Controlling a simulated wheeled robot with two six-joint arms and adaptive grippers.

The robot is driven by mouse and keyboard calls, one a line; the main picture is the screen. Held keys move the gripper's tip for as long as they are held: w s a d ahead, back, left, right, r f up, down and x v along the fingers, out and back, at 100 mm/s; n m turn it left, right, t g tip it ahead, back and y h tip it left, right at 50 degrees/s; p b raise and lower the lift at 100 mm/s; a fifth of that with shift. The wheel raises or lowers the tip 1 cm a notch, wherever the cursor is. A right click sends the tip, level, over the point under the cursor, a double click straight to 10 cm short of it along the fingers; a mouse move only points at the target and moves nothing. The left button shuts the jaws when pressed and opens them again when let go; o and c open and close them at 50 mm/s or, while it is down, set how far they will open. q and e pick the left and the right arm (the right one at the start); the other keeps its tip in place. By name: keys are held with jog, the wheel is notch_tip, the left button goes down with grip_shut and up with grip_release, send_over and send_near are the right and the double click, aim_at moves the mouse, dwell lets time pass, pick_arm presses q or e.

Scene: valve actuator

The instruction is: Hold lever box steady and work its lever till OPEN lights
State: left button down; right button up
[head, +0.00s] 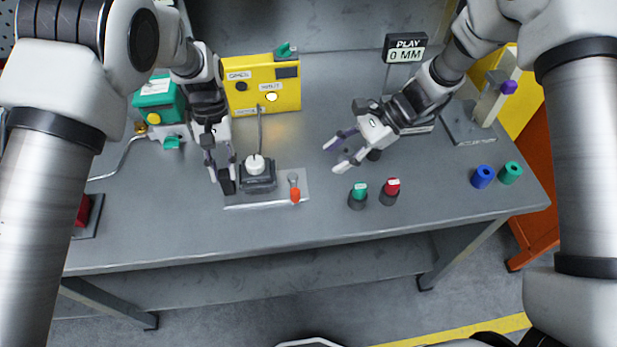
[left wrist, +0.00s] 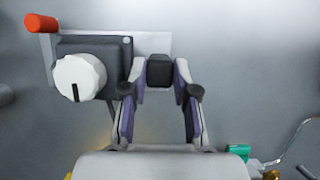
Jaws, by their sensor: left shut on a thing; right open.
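The lever box (head: 258,178) is a dark box with a white knob (head: 256,163) on a pale plate, near the table's front. Its orange-tipped lever (head: 295,192) is at the right side of the plate; in the left wrist view the orange tip (left wrist: 41,23) is at top left. My left gripper (head: 227,176) is shut on a black block (left wrist: 159,70) at the plate's left end, beside the dark box. My right gripper (head: 335,155) is open and empty, above the table to the right of the lever, apart from it.
A yellow box (head: 262,85) with a bright white lamp and small labels stands behind, joined by a cable. Green-topped (head: 359,193) and red-topped (head: 390,190) knobs stand right of the lever. Blue (head: 483,176) and green (head: 510,172) cylinders stand farther right. The table's front middle is clear.

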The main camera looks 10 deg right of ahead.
aim_at(296, 191)
jog(key=s+a+r+m+t+h, duration=0.1)
jog(key=s+a+m+t, duration=0.15)
jog(key=s+m, duration=0.4)
jog(key=shift+n+t, duration=0.25)
jog(key=shift+t, duration=0.1)
jog(key=x, duration=1.1)
jog(key=shift+w+a+r, duration=0.15)
jog(key=shift+w+a, duration=0.05)
grip_shut()
